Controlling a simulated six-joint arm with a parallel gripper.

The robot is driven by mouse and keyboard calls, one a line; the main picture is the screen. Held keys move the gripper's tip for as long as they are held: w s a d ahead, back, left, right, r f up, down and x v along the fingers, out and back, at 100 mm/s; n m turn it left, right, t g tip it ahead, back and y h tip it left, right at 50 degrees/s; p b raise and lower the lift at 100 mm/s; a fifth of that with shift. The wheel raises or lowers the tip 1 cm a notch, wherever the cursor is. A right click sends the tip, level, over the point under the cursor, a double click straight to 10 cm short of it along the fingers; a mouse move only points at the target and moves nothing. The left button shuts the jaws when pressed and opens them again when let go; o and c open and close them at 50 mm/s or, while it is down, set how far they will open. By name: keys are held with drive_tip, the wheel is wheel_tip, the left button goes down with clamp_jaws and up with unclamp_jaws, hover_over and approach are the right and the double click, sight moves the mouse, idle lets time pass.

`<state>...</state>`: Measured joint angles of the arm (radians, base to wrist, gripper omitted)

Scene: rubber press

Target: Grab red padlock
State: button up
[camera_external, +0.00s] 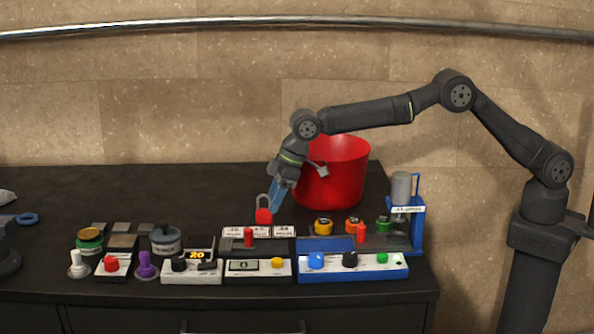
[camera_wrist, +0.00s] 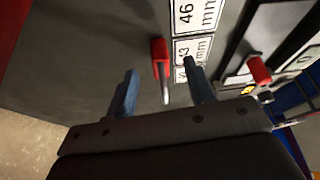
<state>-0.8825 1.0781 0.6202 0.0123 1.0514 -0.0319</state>
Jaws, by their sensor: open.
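The red padlock (camera_external: 263,216) with a grey shackle stands upright on the dark bench, just behind the white number labels. In the wrist view the padlock (camera_wrist: 160,60) shows between and beyond the two blue fingers, its shackle pointing toward my gripper. My gripper (camera_external: 274,199) is open and empty, close to the padlock's upper right in the external view. In the wrist view my gripper's fingers (camera_wrist: 159,85) are apart, one to each side of the padlock's line. I cannot tell whether a finger touches it.
A large red bucket (camera_external: 335,175) stands right behind my gripper. White labels (camera_external: 259,232), a control row (camera_external: 258,268) and a blue press (camera_external: 417,225) lie in front and to the right. The bench left of the padlock (camera_external: 140,195) is clear.

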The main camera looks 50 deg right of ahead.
sight(264, 209)
drive_tip(key=x, duration=0.3)
drive_tip(key=shift+f, duration=0.15)
clamp_jaws()
